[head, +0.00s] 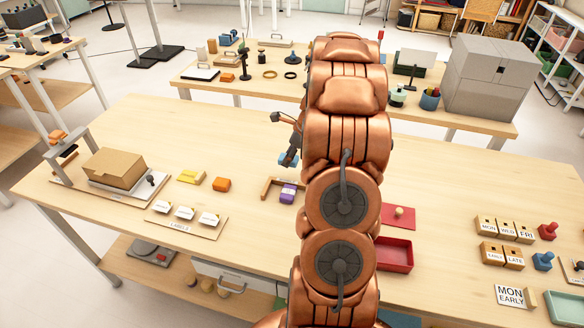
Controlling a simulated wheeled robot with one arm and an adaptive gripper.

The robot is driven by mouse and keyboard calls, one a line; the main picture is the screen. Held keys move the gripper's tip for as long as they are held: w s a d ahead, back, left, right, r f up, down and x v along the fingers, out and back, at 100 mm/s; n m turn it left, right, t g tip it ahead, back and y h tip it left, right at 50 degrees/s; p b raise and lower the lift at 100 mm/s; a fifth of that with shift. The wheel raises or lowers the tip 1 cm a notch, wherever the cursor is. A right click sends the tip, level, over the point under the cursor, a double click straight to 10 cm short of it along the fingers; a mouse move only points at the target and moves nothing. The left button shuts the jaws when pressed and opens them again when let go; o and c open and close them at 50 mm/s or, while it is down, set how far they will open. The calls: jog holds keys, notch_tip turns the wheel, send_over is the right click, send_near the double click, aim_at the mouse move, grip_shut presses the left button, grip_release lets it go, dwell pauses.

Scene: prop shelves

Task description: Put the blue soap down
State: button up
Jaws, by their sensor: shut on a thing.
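My gripper (290,154) is left of my copper-coloured arm, above the middle of the near table (130,118). It is shut on a small light-blue block, the blue soap (285,162), which is partly hidden by the dark fingers. The soap appears to be held above the tabletop; the exact gap cannot be told. A purple block (288,193) lies below it in the picture, beside a brown wooden angle piece (268,187).
Right of my arm are a red tray (395,254), word blocks (506,229) and stamps (548,231). Bare wood lies behind the orange block.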

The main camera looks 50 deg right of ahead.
aim_at(290, 175)
jog(key=shift+f+p, duration=0.5)
jog(key=shift+f, duration=2.2)
jog(key=shift+f, duration=0.15)
jog(key=o, duration=0.9)
